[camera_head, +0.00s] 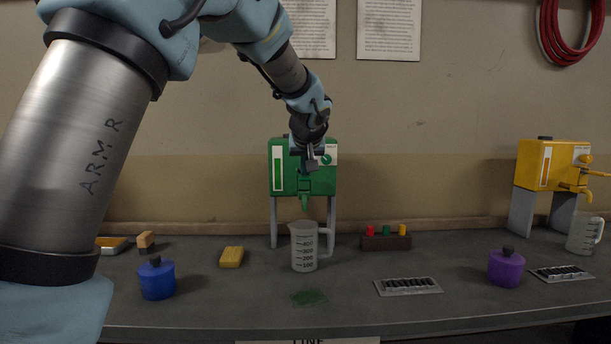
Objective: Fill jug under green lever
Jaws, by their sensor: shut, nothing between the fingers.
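The green dispenser (287,182) stands on metal legs at the back middle of the bench, with a green spout (305,203) pointing down at its front. A clear measuring jug (304,250) with dark graduation marks stands upright on the bench under the spout, its handle to the right. The jug looks empty, though its inside is hard to see. My gripper (312,165) is shut and empty in front of the upper part of the green dispenser. It hides much of the lever area, and I cannot tell whether it touches the lever.
A yellow dispenser (545,165) and another jug (584,233) stand at the right. A blue pot (157,279), a yellow sponge (231,257), a block with coloured pegs (385,239), a drain grate (408,286) and a purple pot (506,267) are on the bench. A green stain (309,297) lies before the jug.

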